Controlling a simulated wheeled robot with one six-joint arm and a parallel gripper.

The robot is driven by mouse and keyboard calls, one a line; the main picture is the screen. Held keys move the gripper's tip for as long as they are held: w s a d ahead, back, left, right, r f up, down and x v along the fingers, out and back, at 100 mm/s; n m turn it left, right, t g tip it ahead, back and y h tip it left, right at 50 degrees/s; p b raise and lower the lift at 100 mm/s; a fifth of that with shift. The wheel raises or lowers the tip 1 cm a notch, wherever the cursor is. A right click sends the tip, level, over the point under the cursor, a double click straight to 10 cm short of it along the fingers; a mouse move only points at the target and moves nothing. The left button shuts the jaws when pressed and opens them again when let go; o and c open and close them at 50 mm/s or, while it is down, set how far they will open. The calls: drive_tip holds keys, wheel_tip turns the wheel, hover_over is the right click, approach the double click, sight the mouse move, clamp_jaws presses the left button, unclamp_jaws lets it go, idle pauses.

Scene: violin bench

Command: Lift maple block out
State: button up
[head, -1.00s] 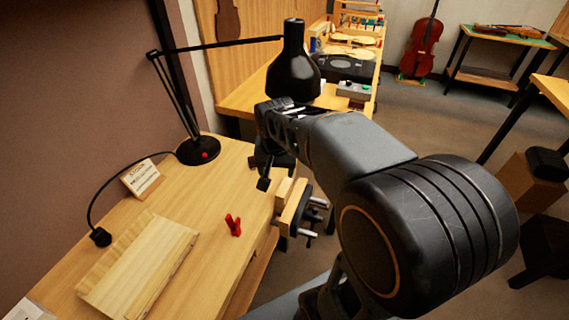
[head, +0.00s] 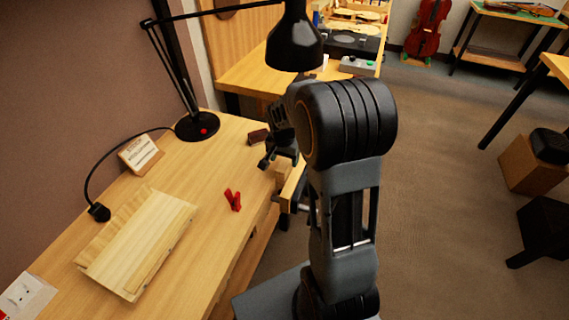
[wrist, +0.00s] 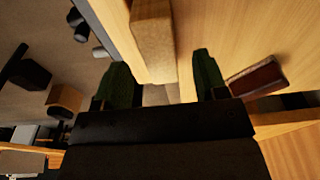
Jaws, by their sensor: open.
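A pale wooden block, which looks like the maple block (wrist: 153,40), lies between my gripper's two green-padded fingers in the wrist view. Its pale wood also shows in the head view (head: 281,173), beside the vise (head: 292,190) at the bench's right edge. My gripper (wrist: 161,63) is open, with a gap visible on the block's right side. I cannot tell whether the left finger touches the block. In the head view my gripper (head: 270,160) is just above the vise, and my arm partly hides the vise.
A dark reddish-brown block (wrist: 257,78) lies on the bench near the right finger. A red clamp-like item (head: 233,200), a pale wooden plate (head: 140,240), a small sign (head: 141,154) and a black lamp (head: 197,126) stand on the bench.

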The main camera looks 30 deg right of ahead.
sight(285, 162)
drive_tip(key=shift+w+d+f, duration=0.1)
drive_tip(key=shift+d+f, duration=0.05)
drive_tip(key=shift+f, duration=1.35)
drive_tip(key=c, duration=1)
drive_tip(key=o, duration=0.4)
drive_tip(key=c, duration=0.3)
